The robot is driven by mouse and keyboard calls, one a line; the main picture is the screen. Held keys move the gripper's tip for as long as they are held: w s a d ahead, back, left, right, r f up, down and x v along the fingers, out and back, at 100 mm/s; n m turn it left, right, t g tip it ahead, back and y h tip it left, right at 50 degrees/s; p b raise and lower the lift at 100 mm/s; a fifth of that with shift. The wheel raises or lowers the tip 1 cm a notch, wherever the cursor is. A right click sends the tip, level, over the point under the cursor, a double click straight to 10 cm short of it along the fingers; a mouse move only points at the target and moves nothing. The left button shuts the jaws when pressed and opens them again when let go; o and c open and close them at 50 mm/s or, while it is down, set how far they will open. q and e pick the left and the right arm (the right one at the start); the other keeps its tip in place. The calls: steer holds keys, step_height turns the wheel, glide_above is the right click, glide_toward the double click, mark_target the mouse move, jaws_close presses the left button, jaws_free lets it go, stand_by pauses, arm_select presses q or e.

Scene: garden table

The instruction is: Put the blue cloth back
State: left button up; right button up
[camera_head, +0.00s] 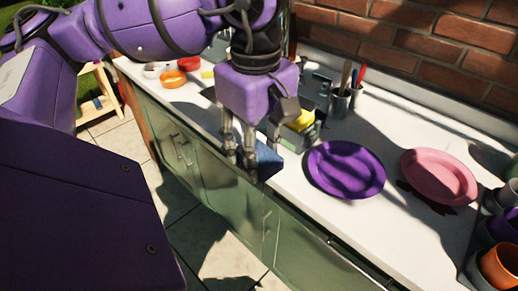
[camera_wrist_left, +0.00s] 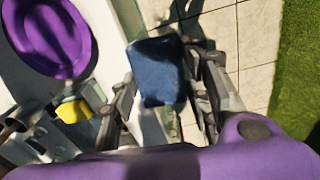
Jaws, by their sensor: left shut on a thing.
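My left gripper (camera_head: 249,152) is shut on the blue cloth (camera_head: 266,160) at the front edge of the white counter. In the left wrist view the cloth (camera_wrist_left: 158,72) is a dark blue, flat piece between the two fingers (camera_wrist_left: 163,95). It lies over the counter's edge in that view, with paved floor beyond it. In the head view the fingers hide part of the cloth. I cannot tell whether the cloth touches the counter. My right gripper is not in view.
A purple plate (camera_head: 345,169) and a pink plate (camera_head: 438,176) lie to the right on the counter (camera_head: 300,205). A yellow sponge (camera_head: 301,121) sits behind the gripper. A utensil cup (camera_head: 340,104) stands near the brick wall. Red and orange bowls (camera_head: 173,79) are at the far left.

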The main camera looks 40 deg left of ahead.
arm_select(q)
steer(key=shift+n, duration=0.4)
steer(key=w+a+f, duration=0.2)
steer(key=w+f, duration=0.1)
steer(key=w, duration=0.1)
steer(key=w+a+f, duration=0.2)
steer(key=w+f, duration=0.1)
steer(key=w+a+f+p, duration=0.1)
steer(key=w+a+f, duration=0.1)
steer(key=w, duration=0.2)
steer(key=shift+w+a+f, duration=0.25)
steer(key=shift+w+f, duration=0.05)
steer(key=shift+f, duration=0.1)
steer(key=shift+w+a+f, duration=0.1)
steer(key=shift+w+f, duration=0.15)
steer(key=shift+f, duration=0.15)
steer(key=shift+w+a+f, duration=0.1)
steer(key=shift+w+f, duration=0.05)
steer(key=shift+f, duration=0.8)
steer(key=shift+w+a+f, duration=0.1)
steer(key=shift+f, duration=0.8)
steer(key=shift+f, duration=0.2)
steer(key=o, duration=1)
steer(key=shift+c, duration=0.2)
